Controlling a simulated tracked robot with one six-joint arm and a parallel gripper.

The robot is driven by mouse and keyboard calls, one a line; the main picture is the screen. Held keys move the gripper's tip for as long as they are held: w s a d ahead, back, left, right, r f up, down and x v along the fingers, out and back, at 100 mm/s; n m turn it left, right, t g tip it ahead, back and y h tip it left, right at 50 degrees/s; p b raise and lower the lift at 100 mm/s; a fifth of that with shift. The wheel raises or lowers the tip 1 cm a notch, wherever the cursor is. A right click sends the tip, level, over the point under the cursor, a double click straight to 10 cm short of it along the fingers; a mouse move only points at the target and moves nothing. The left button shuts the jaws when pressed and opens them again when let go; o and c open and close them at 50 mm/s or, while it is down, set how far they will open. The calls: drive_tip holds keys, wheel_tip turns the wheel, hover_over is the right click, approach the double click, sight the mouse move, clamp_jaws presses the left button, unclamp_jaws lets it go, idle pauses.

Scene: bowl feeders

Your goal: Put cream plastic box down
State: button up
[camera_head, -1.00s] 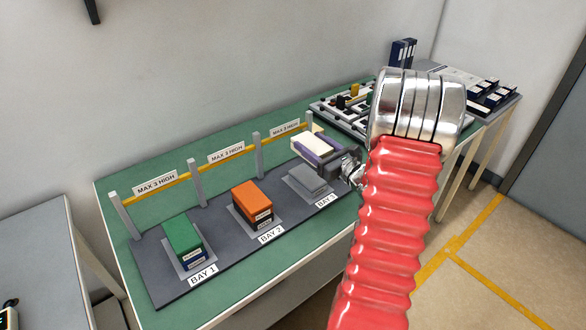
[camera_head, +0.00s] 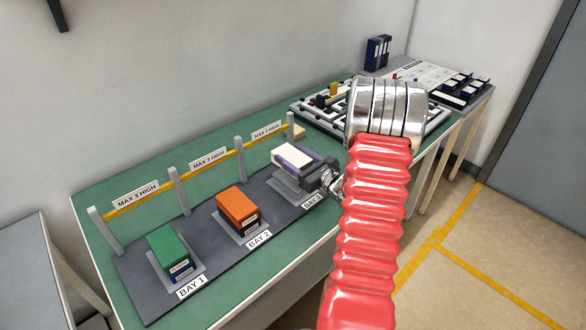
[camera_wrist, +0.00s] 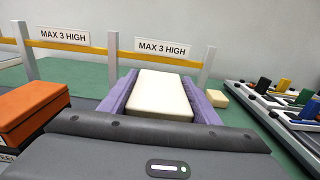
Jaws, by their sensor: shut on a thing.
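The cream plastic box (camera_head: 291,157) is between the purple fingers of my gripper (camera_head: 296,158), at the bay 3 end of the dark mat. In the wrist view the cream box (camera_wrist: 160,95) lies flat and lengthwise, with a finger along each long side. My gripper (camera_wrist: 160,98) is shut on it. The grey pad of bay 3 (camera_head: 286,185) shows partly below and in front of the box. I cannot tell whether the box touches the pad or something on it.
Bay 2 (camera_head: 258,240) holds an orange box (camera_head: 237,205) on a dark one. Bay 1 holds a green box (camera_head: 167,245) on a blue one. A yellow rail on grey posts (camera_head: 240,160) runs behind. A small cream block (camera_wrist: 216,98) lies right of the end post.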

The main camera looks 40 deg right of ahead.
drive_tip(key=shift+f, duration=0.4)
drive_tip(key=shift+f, duration=2.1)
drive_tip(key=o, duration=1.2)
drive_tip(key=shift+f, duration=0.1)
drive_tip(key=s, duration=1.2)
drive_tip(key=shift+d, duration=0.15)
